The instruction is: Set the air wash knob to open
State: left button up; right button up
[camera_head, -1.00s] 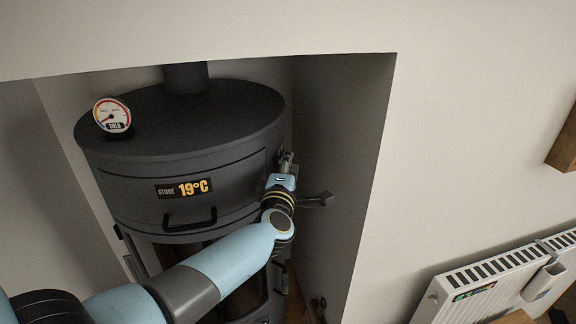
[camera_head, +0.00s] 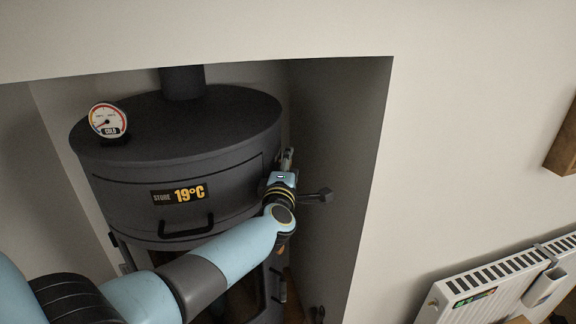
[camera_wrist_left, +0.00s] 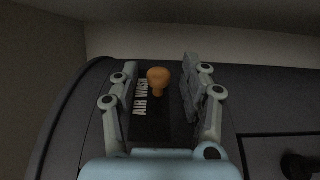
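The orange air wash knob (camera_wrist_left: 158,80) stands on a dark plate beside the white words "AIR WASH" in the left wrist view. My left gripper (camera_wrist_left: 160,72) is open, with one finger on each side of the knob and a gap to each. In the head view my left gripper (camera_head: 287,158) is at the right side of the dark round stove (camera_head: 150,130), and the knob is hidden there. I cannot tell the knob's set position. My right gripper is not in view.
A gauge reading "COLD" (camera_head: 108,121) stands on the stove top. The stove front has a "STOVE 19°C" display (camera_head: 180,194) and a dark handle (camera_head: 186,228). The alcove wall (camera_head: 345,150) is close on the right. A white radiator (camera_head: 480,285) is further right.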

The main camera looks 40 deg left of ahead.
pick_arm(q)
jog(key=v, duration=1.2)
